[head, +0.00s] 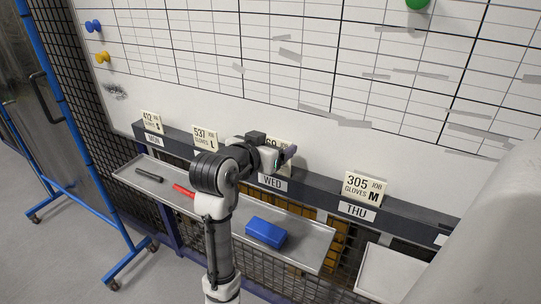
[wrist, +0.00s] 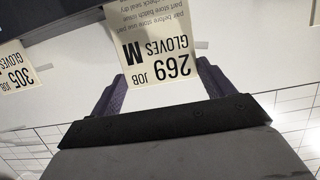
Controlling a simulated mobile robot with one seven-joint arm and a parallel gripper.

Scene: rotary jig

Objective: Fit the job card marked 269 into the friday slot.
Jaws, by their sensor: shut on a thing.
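The job card marked 269 (wrist: 165,45) is cream with black print, "GLOVES M". In the wrist view it is upside down between the two fingers of my gripper (wrist: 157,85), which is shut on it by its top part. In the head view my gripper (head: 284,156) is above the WED label (head: 272,183), and the card (head: 271,143) shows only partly behind it. I cannot tell whether its lower edge is in the WED slot or clear of it. The friday slot's label is not readable; a partly hidden white label (head: 440,240) shows right of THU.
Cards 412 (head: 152,121), 537 (head: 205,138) and 305 (head: 363,189) stand along the dark rail (head: 318,194). Below is a tray (head: 312,243) with a blue block (head: 266,232), a red marker (head: 183,190) and a black marker (head: 149,174). A whiteboard rises behind.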

